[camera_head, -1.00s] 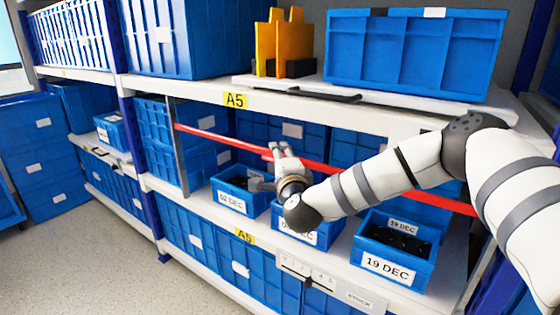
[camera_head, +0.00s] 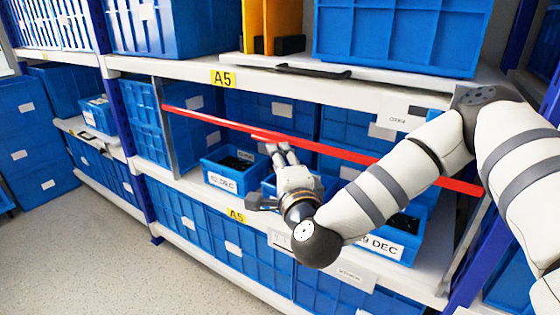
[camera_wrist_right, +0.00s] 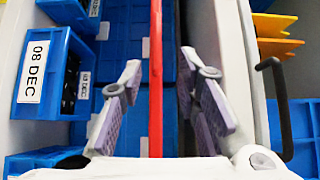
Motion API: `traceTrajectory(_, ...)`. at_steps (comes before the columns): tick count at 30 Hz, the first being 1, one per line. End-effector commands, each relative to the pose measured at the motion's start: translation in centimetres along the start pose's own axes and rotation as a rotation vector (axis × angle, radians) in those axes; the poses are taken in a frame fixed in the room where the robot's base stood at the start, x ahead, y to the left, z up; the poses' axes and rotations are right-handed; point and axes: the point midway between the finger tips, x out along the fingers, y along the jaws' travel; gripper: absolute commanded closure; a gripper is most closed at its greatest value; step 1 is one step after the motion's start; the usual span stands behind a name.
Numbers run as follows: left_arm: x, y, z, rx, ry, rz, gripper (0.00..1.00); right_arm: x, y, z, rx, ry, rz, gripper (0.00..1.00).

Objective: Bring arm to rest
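My right gripper (camera_head: 278,150) is in front of the shelf bay, above the small blue bins, with its fingers pointing into the bay at the red bar (camera_head: 380,159). In the right wrist view the gripper's two fingers (camera_wrist_right: 160,105) are spread apart. The red bar (camera_wrist_right: 156,60) shows in the gap between them; I cannot tell whether it is truly between the fingers or beyond them. No object is held. My left gripper is not in view. I do not make out a rotary switch.
A bin marked 02 DEC (camera_head: 222,181) stands left of my wrist. The 19 DEC bin (camera_head: 383,245) is mostly behind my arm. The bin marked 08 DEC (camera_wrist_right: 40,70) is at left in the wrist view. A black handle (camera_head: 312,71) sits on the shelf above. The floor at left (camera_head: 75,250) is clear.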

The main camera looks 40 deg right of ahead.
Motion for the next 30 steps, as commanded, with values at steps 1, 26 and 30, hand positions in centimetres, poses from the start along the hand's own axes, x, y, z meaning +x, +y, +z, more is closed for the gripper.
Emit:
traceTrajectory(1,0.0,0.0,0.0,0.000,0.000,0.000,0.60,-0.1,0.0,0.0,0.000,0.000,0.000,0.70)
traceTrajectory(26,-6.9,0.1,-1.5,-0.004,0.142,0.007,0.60,-27.0,22.3,5.9,-0.869,-0.935,0.745,0.70)
traceTrajectory(30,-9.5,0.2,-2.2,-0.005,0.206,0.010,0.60,-38.1,24.4,-0.2,-1.145,-1.271,0.971,0.70)
